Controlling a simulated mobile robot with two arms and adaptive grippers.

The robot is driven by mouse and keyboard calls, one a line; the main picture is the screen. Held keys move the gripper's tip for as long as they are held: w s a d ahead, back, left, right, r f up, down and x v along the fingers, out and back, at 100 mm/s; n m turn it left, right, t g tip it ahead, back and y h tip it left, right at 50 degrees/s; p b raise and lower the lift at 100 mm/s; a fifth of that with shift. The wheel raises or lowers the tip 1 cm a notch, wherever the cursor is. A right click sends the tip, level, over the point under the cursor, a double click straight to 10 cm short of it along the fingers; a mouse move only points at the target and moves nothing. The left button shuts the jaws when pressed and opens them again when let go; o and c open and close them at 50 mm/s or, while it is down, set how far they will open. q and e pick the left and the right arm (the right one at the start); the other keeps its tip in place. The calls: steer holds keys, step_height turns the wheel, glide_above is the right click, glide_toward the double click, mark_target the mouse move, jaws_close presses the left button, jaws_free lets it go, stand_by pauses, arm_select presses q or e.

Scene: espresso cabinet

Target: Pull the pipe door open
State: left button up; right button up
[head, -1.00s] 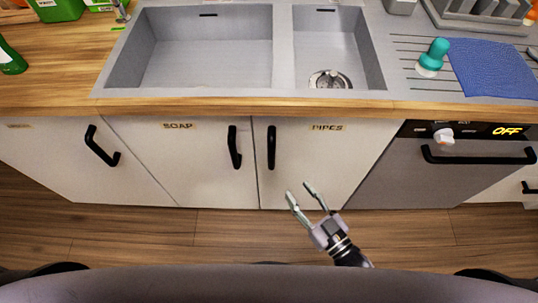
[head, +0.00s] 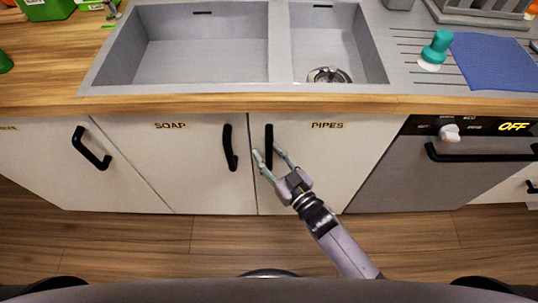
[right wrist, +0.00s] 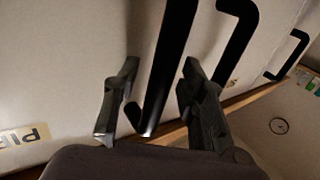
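The pipe door (head: 345,165) is a white cabinet door labelled PIPES, and it is shut under the sink. Its black vertical handle (head: 269,146) is near the door's left edge. My right gripper (head: 269,153) is open at the lower end of this handle. In the right wrist view the pipe door handle (right wrist: 168,60) runs between the two spread fingers of my right gripper (right wrist: 155,95), with gaps showing beside it. Contact cannot be told. My left gripper is not in view.
The SOAP door (head: 180,165) with its black handle (head: 229,147) is close on the left. The dishwasher (head: 430,170) with a horizontal handle is on the right. The wooden counter edge (head: 240,104) overhangs above. The floor (head: 200,235) in front is clear.

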steer(key=shift+c, duration=0.5)
jaws_close()
stand_by(0.3)
